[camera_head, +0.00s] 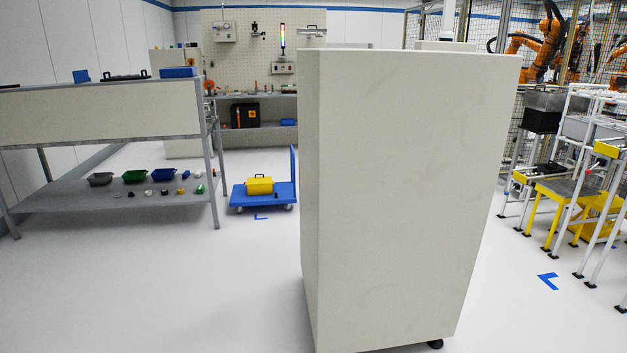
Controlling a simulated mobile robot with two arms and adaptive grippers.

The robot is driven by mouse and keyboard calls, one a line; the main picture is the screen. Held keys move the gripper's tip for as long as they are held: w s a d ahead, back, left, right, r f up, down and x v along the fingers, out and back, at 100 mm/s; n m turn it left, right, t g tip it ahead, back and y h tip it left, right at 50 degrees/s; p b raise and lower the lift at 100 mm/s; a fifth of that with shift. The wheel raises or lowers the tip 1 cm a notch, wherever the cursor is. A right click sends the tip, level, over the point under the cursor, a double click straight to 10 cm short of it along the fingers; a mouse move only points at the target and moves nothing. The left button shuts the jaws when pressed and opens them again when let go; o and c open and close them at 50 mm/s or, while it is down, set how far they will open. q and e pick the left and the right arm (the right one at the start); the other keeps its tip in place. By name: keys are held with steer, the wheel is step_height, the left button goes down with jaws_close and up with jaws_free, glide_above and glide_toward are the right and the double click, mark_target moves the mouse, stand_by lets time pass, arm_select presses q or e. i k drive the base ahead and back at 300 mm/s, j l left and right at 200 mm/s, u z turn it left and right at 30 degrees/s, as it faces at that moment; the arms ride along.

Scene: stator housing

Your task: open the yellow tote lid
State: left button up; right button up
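A yellow tote (260,186) sits on a low blue cart (240,200) on the floor, left of the middle and some way off. A dark handle shows on top of the tote. The tote looks closed, but it is too small to tell its lid clearly. The cart has an upright blue end on its right side. Neither of my grippers is in view.
A large pale cabinet (405,190) on casters stands close in front. A grey workbench (110,190) with bins on its lower shelf is at left. Yellow-white racks (560,195) and orange robot arms (545,45) are at right. Floor at front left is clear.

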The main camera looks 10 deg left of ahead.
mark_target(263, 179)
steer(key=i+j+u, duration=0.45)
steer(key=i+u, duration=0.2)
steer(key=i, duration=0.15)
steer(key=i+u, duration=0.35)
steer(key=i, duration=2.25)
steer(key=j+u, duration=0.05)
steer(key=j, duration=0.1)
